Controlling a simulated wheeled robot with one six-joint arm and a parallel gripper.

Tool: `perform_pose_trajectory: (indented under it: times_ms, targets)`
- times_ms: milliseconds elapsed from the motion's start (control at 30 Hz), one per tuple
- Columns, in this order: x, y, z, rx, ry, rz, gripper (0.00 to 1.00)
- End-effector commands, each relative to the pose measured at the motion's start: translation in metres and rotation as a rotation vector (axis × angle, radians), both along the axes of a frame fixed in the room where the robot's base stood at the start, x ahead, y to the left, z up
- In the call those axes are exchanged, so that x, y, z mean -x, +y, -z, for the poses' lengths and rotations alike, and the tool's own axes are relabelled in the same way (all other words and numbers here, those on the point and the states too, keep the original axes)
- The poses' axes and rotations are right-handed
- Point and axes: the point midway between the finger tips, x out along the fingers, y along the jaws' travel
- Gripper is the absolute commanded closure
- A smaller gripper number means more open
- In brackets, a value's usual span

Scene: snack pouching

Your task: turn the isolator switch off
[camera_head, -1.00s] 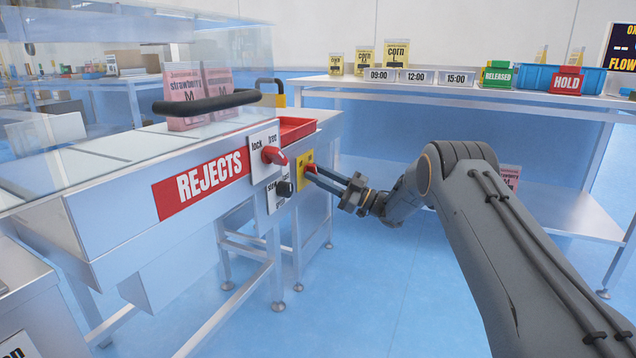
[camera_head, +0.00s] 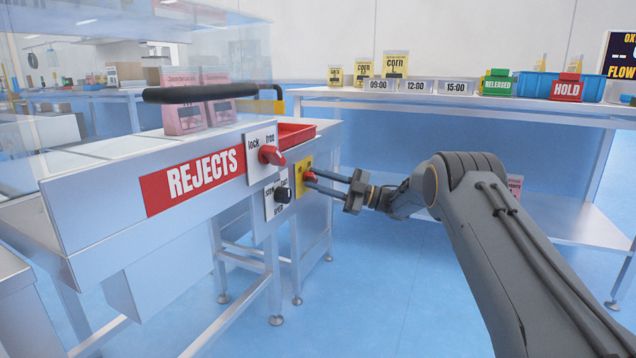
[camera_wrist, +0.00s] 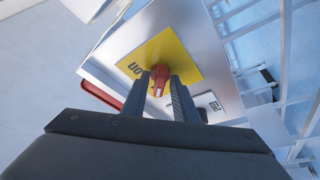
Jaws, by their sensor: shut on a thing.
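The isolator switch is a red knob (camera_wrist: 158,78) on a yellow plate (camera_wrist: 172,50), mounted on the end face of the rejects cabinet. In the head view the yellow plate (camera_head: 303,170) sits right of a black knob. My gripper (camera_head: 312,178) reaches in from the right and is shut on the red knob. In the wrist view the two fingers of my gripper (camera_wrist: 160,85) stand on either side of the knob. The knob's exact setting is hard to read.
A red lock/free knob (camera_head: 271,155) and a black selector knob (camera_head: 282,194) sit close left of my gripper. A black handle (camera_head: 200,94) crosses above the cabinet (camera_head: 100,212). A bench (camera_head: 420,98) with pouches and signs stands behind. Blue floor is clear below my arm.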

Motion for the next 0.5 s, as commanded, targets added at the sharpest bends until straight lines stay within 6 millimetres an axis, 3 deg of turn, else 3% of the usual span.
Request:
perform_pose_trajectory:
  times_ms: [300,333,500]
  targets:
    - [-0.0002,-0.0005,0.0009,0.001,0.000,0.001,0.96]
    - [-0.0002,-0.0005,0.0009,0.001,0.000,0.001,0.69]
    - [-0.0001,-0.0003,0.0005,0.001,0.000,0.001,0.69]
